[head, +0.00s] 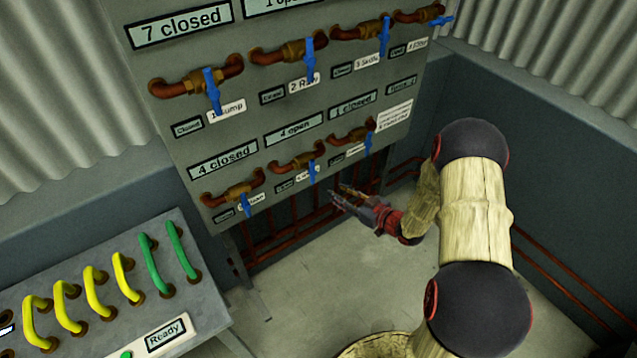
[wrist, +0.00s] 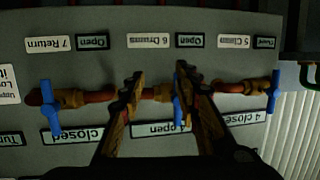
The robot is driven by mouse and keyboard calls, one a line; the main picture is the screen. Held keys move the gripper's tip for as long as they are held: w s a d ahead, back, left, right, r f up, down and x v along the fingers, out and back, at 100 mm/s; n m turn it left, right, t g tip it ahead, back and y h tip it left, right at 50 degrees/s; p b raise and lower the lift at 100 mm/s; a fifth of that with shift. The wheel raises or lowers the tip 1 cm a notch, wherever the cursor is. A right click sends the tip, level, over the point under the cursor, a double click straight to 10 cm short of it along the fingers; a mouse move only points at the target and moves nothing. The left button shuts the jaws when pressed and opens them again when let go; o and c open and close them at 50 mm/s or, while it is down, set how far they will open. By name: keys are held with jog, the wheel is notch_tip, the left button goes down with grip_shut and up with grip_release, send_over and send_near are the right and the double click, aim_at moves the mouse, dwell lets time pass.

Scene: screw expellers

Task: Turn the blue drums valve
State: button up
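The blue drums valve handle (wrist: 178,104) is in the middle of the wrist view, on a rusty pipe by the "6 Drums" label (wrist: 150,41). In the head view, it appears to be the middle blue handle (head: 313,172) of the panel's lower row. My gripper (wrist: 158,76) is open, its two fingers spread in front of the pipe. The right finger partly covers the handle; I cannot tell whether they touch. Nothing shows gripped. In the head view my gripper (head: 336,195) is just right of and below that handle.
Neighbouring blue handles stand left (wrist: 50,106) and right (wrist: 272,92) in the wrist view. The grey panel (head: 240,135) carries another row of valves above. A console (head: 190,295) with yellow and green handles is at lower left. Floor (head: 300,300) between is clear.

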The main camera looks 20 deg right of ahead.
aim_at(311, 171)
notch_tip(311, 171, up, 7)
jog(key=a+n+t+y, duration=0.1)
jog(key=a+t+y, duration=0.1)
jog(key=a+y, duration=0.1)
jog(key=b+x, duration=0.2)
jog(key=x, duration=0.5)
jog(key=shift+w, duration=0.25)
jog(key=shift+c, duration=1.2)
grip_shut()
